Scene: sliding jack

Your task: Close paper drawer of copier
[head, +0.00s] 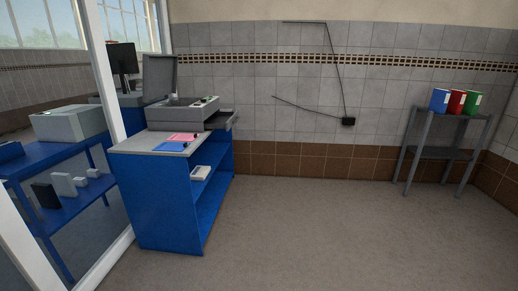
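A grey copier (180,113) stands on the grey top of a blue cabinet, left of the picture's middle. Its lid (160,75) is raised upright. A dark paper drawer (222,119) sticks out from the copier's right side, pulled open over the cabinet's right edge. Neither of my grippers is in view.
The blue cabinet (160,205) has pink and blue clipboards on top and open shelves on its right side. A glass partition (103,70) is at left. A grey shelf stand (440,154) with binders is at right. The floor between is clear.

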